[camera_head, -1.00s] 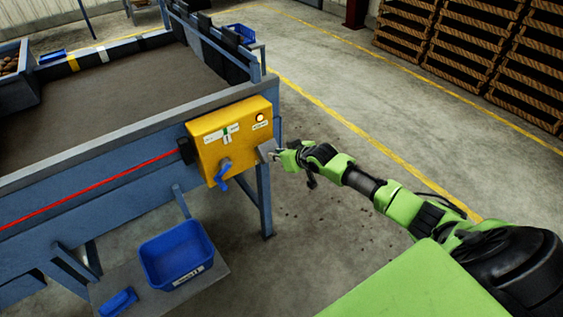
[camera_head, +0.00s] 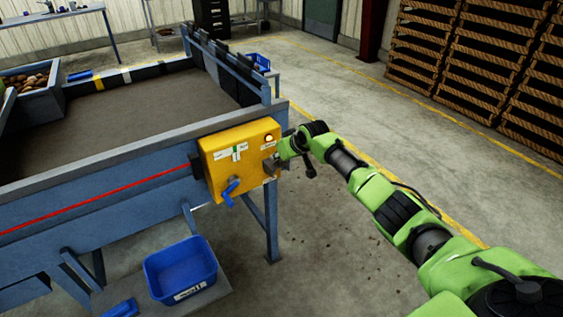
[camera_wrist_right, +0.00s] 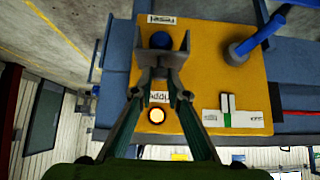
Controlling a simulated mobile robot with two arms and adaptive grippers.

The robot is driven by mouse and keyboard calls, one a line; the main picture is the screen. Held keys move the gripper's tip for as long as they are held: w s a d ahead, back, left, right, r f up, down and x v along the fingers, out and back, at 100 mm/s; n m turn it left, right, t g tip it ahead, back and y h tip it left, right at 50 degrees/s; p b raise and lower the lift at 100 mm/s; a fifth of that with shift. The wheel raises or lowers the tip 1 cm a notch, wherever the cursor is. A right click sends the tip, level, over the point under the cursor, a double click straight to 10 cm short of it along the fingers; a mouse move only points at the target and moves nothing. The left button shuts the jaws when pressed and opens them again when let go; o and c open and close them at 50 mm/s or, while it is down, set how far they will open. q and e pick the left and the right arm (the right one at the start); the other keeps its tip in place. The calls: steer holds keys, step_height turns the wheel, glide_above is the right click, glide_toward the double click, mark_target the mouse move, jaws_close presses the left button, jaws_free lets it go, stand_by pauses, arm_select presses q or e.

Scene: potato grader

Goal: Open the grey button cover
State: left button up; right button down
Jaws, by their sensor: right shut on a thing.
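The yellow control box (camera_head: 240,158) is on the corner of the blue grader frame. The grey button cover (camera_wrist_right: 161,62) is on the box face in the right wrist view, beside the "reset" label, and a blue button (camera_wrist_right: 162,40) shows past it. My right gripper (camera_wrist_right: 163,88) has its fingertips together on the near edge of the grey cover. In the head view the right gripper (camera_head: 279,160) is at the box's right side and partly hides the cover. How far the cover is tilted is hard to tell. My left gripper is not in view.
A blue-handled switch (camera_head: 230,190) juts from the box's lower part, and a lit round lamp (camera_wrist_right: 156,115) is on its face. A blue bin (camera_head: 181,271) stands below on a low platform. Stacked wooden crates (camera_head: 486,60) are at the back right. The floor right of the grader is clear.

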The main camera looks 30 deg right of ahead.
steer(key=shift+w+r, duration=0.5)
steer(key=shift+r, duration=0.1)
steer(key=c, duration=2)
jaws_free()
steer(key=shift+w+f, duration=0.15)
steer(key=shift+f, duration=0.3)
steer(key=shift+s+r, duration=0.3)
steer(key=shift+s, duration=0.1)
steer(key=v, duration=1.1)
steer(key=shift+a, duration=0.1)
